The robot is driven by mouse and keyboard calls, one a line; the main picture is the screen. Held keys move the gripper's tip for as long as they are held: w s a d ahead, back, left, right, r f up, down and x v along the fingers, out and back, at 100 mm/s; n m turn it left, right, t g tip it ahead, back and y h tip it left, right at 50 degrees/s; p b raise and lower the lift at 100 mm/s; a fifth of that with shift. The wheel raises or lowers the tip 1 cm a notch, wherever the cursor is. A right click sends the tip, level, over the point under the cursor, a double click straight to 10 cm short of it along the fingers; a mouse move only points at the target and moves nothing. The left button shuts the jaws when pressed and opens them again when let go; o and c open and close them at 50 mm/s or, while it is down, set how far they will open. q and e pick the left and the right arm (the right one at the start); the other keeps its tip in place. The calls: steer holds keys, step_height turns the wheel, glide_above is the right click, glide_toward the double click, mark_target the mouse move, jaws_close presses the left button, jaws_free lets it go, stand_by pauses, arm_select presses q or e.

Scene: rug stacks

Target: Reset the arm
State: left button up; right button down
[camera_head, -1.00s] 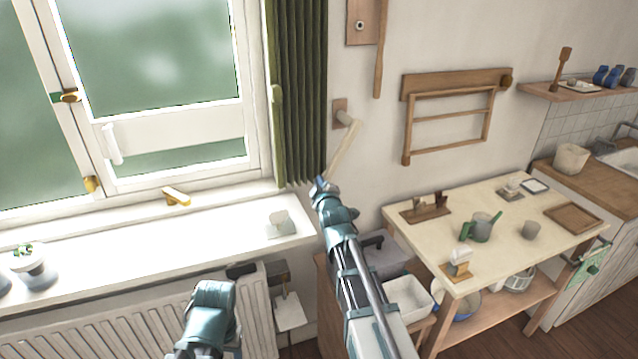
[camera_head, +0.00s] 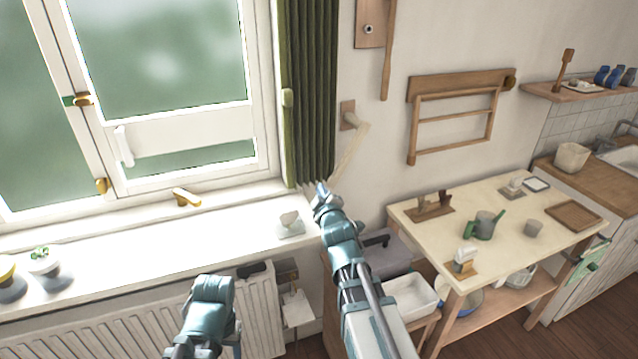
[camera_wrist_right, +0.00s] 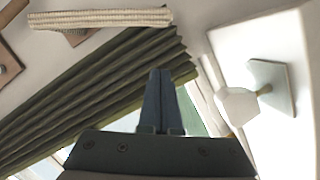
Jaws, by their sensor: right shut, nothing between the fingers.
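My right gripper (camera_head: 321,188) is raised in front of the lower end of the green curtain (camera_head: 308,95), near the right end of the window sill. In the right wrist view its two dark fingers (camera_wrist_right: 160,100) are pressed together with nothing between them. The curtain also shows behind them in that view (camera_wrist_right: 95,95). My left arm shows at the bottom left of the head view, in front of the radiator; its fingers cannot be made out.
A small white object (camera_head: 290,225) stands on the sill (camera_head: 200,237) close to my right gripper. A table (camera_head: 480,205) with a watering can (camera_head: 484,225) stands to the right. The radiator (camera_head: 110,325) is below the sill.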

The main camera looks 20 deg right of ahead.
steer(key=v, duration=0.3)
steer(key=shift+s, duration=0.1)
steer(key=s+a+f+m+g+y, duration=0.1)
steer(key=s+a+f+m+g, duration=0.1)
steer(key=s+a+f+g, duration=0.35)
steer(key=s+a+f+m+g+y, duration=0.1)
steer(key=s+a+f+g, duration=0.2)
steer(key=a+f, duration=0.55)
steer(key=s+a+f+g, duration=0.1)
steer(key=s+a+g, duration=0.1)
steer(key=s, duration=0.3)
steer(key=s+a+f+m+g, duration=0.1)
steer(key=s+a+f+g, duration=0.1)
steer(key=s, duration=0.4)
steer(key=s+a+f+m+g, duration=0.1)
steer(key=s+a+f+g, duration=0.1)
steer(key=s+g, duration=0.2)
steer(key=shift+s+h, duration=0.3)
steer(key=shift+s, duration=0.55)
